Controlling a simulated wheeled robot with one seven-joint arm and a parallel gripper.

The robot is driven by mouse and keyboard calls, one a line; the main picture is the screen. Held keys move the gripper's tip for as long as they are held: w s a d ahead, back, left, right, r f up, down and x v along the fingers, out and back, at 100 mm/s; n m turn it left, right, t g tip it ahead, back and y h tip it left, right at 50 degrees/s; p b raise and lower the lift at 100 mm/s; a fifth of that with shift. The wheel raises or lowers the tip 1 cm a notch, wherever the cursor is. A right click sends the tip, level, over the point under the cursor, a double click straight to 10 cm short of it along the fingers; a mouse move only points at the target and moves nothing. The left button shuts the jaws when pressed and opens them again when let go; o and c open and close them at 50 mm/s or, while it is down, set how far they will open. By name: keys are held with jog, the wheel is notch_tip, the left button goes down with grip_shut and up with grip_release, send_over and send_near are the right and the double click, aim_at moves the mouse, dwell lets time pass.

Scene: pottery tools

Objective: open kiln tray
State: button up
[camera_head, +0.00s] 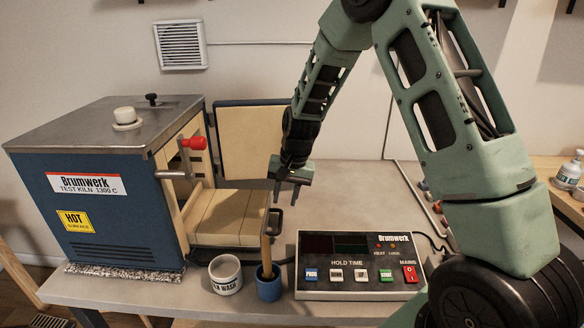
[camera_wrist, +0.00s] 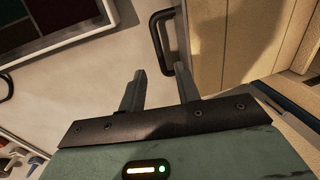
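The blue kiln (camera_head: 105,205) stands at the left of the table, with its door (camera_head: 250,140) swung open. The cream kiln tray (camera_head: 222,215) sticks out of the kiln's opening. Its dark handle (camera_head: 274,222) is on its outer end; the tray (camera_wrist: 235,45) and handle (camera_wrist: 158,42) also show in the wrist view. My gripper (camera_head: 286,195) is above and close to the handle, fingers pointing down. In the wrist view my gripper (camera_wrist: 161,78) has its fingers apart with nothing seen between them. The handle lies beyond the fingertips, apart from them as far as I can see.
A control box (camera_head: 358,265) stands right of the tray. A white wash cup (camera_head: 225,275) and a small blue pot (camera_head: 268,286) with a wooden-handled tool stand in front of the tray. The kiln's side has a red-knobbed lever (camera_head: 194,143). Table behind the control box is clear.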

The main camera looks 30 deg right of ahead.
notch_tip(320, 180, up, 11)
jog(key=s+d+b, duration=0.1)
jog(key=shift+d, duration=0.3)
jog(key=shift+s+f, duration=0.1)
jog(key=s+a+n, duration=0.3)
jog(key=s+a, duration=0.3)
jog(key=a, duration=0.2)
jog(key=s+a+n, duration=0.4)
jog(key=s+a, duration=0.1)
jog(key=a, duration=0.4)
jog(key=s+a+n, duration=0.3)
jog(key=s+n, duration=0.1)
jog(key=s, duration=0.5)
jog(key=s+a+f+n+g+h, duration=0.1)
jog(key=s+a+n, duration=0.2)
jog(key=s, duration=0.7)
jog(key=shift+s+a+n, duration=0.15)
jog(key=shift+s+n, duration=0.05)
jog(key=shift+n, duration=0.4)
